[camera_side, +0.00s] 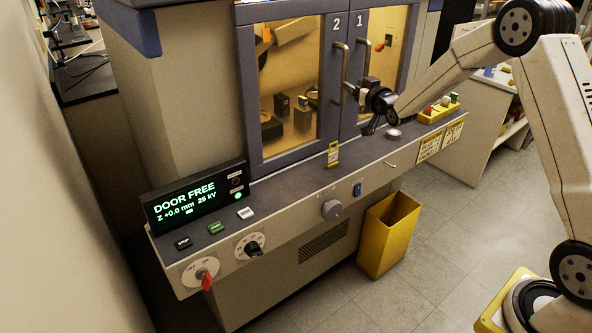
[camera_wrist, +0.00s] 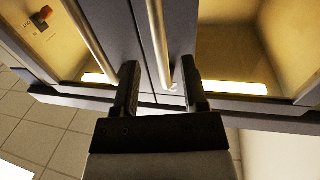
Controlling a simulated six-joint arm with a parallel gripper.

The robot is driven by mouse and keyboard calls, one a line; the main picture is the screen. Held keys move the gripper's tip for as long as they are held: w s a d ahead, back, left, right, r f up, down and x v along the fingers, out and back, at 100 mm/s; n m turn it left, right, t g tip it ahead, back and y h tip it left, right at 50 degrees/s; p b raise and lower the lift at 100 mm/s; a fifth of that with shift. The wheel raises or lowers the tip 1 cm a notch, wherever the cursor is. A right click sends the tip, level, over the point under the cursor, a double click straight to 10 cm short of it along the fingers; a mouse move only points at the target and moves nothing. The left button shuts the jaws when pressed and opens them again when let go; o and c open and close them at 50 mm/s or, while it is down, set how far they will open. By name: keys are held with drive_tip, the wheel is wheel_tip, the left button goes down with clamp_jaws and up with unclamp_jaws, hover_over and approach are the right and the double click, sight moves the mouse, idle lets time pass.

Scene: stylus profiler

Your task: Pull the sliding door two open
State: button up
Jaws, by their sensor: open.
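Sliding door two (camera_side: 290,85), a blue-grey framed glass door marked 2, stands on the left of the cabinet front in the side view. It meets door one at the middle. Its upright bar handle (camera_side: 341,72) is near its right edge. My gripper (camera_side: 358,88) is at the handle's lower part. In the wrist view the doors appear swapped, and door two's handle (camera_wrist: 158,42) runs down between the two dark open fingers of my gripper (camera_wrist: 160,75), with space on both sides. Whether the fingers reach past the bar in depth is unclear.
Door one (camera_side: 388,50) has its own handle (camera_side: 365,60), close beside on the left in the wrist view (camera_wrist: 88,38). Below is a ledge with a yellow tag (camera_side: 333,155) and a round button (camera_side: 394,133). The display (camera_side: 195,200) reads DOOR FREE. A yellow bin (camera_side: 388,235) stands below.

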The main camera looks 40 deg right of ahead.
sight(345, 79)
drive_tip(key=shift+w+d, duration=0.2)
drive_tip(key=shift+w, duration=0.75)
drive_tip(key=shift+w+d, duration=0.15)
drive_tip(key=shift+w, duration=0.85)
drive_tip(key=shift+w+d, duration=0.2)
drive_tip(key=shift+w, duration=0.75)
clamp_jaws()
